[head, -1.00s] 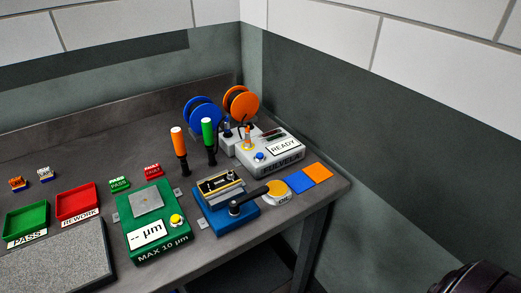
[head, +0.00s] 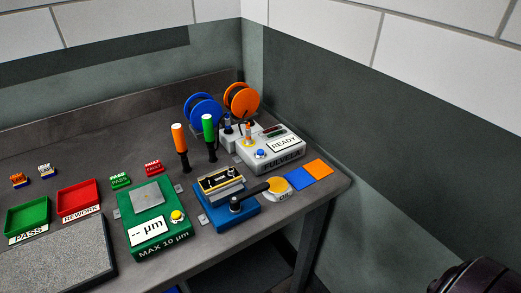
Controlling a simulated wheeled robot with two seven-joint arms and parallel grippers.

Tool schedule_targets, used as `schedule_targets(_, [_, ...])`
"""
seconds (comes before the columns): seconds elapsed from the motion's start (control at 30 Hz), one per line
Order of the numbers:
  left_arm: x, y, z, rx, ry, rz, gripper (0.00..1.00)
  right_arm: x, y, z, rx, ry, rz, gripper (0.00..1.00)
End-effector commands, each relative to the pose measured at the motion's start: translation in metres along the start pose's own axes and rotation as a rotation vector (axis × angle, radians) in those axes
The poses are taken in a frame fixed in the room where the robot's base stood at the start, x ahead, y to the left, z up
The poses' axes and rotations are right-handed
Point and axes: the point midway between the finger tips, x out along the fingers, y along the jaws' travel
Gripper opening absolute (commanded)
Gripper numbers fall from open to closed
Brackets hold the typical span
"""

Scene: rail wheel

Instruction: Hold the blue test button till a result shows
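The grey tester box (head: 276,163) marked FULVELA stands at the right back of the bench. Its white display (head: 283,143) reads READY. The round blue test button (head: 261,154) sits on its top, left of the display, with nothing touching it. A small orange-topped part (head: 248,130) stands upright at the box's back left. Neither of my grippers can be made out in the head view. A dark rounded shape, cut off at the bottom right corner, shows no fingers.
In front stand a blue fixture (head: 228,212) with a black lever and a green gauge (head: 157,240) reading "-- µm". Two upright screwdrivers (head: 209,133) and two reels (head: 240,100) stand near the tester. Green (head: 27,232) and red (head: 78,218) trays lie left.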

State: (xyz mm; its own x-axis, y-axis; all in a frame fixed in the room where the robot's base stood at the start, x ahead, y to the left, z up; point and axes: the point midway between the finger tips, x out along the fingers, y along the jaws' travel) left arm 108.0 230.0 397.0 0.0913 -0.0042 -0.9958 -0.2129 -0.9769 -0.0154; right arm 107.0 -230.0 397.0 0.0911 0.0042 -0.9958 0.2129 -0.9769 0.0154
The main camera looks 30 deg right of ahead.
Motion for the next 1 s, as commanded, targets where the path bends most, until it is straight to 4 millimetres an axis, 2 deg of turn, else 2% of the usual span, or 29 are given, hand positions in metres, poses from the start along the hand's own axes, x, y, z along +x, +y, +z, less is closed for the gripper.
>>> schedule_targets(0.03, [0.0000,0.0000,0.0000,0.000,0.000,0.000,0.36,0.0000,0.0001,0.0001,0.000,0.000,0.000,0.37])
schedule_targets(0.3, [0.0000,-0.0001,0.0000,0.000,0.000,0.000,0.36,0.0000,0.0002,0.0001,0.000,0.000,0.000,0.02])
schedule_targets(0.33, [0.0000,-0.0001,0.0000,0.000,0.000,0.000,0.36,0.0000,0.0002,0.0001,0.000,0.000,0.000,0.00])
schedule_targets(1.0, [0.0000,-0.0002,0.0000,0.000,0.000,0.000,0.36,0.0000,0.0005,-0.0001,0.000,0.000,0.001,0.00])
